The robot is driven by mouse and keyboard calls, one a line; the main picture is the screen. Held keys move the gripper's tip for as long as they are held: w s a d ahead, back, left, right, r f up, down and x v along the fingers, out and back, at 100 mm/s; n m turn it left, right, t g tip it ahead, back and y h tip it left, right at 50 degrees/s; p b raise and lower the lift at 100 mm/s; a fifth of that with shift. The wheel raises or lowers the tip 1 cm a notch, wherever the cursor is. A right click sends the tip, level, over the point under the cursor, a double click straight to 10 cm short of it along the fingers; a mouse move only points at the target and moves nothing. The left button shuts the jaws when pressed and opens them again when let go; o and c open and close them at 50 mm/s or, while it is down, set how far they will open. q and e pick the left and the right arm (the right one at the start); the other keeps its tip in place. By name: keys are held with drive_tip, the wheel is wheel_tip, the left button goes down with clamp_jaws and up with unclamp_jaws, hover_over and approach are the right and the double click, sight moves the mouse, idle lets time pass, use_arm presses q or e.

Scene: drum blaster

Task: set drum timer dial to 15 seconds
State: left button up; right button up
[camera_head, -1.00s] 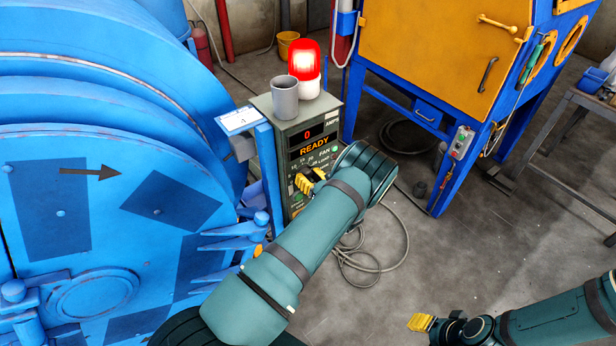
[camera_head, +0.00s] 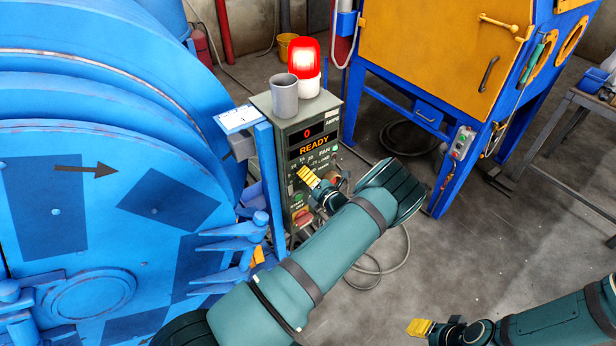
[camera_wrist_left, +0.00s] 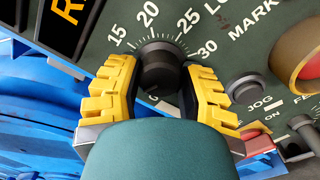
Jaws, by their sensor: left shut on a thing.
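The timer dial is a black round knob (camera_wrist_left: 160,66) on the dark green control panel (camera_wrist_left: 235,75). White numbers 15, 20, 25 and 30 show around its far side in the left wrist view; its near side is partly hidden and I cannot make out its pointer. The yellow fingers of my left gripper (camera_wrist_left: 160,88) stand on both sides of the knob, shut on it. In the head view the left gripper (camera_head: 310,178) is at the panel front and hides the dial. My right gripper (camera_head: 420,327) is at the lower right, away from the panel; its opening is unclear.
The control box (camera_head: 300,105) carries a grey cup (camera_head: 285,97) and a lit red beacon (camera_head: 304,65). Its display reads 0 and READY. The blue drum machine (camera_head: 95,240) stands close on the left. A yellow-and-blue cabinet (camera_head: 430,50) stands behind. Floor is open at right.

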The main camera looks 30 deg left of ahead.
use_arm(q)
drive_tip(key=m, duration=1.3)
drive_tip(key=shift+m, duration=0.4)
idle(0.4)
drive_tip(key=o, duration=1.2)
drive_tip(key=v, duration=1.2)
drive_tip(key=shift+a, duration=0.1)
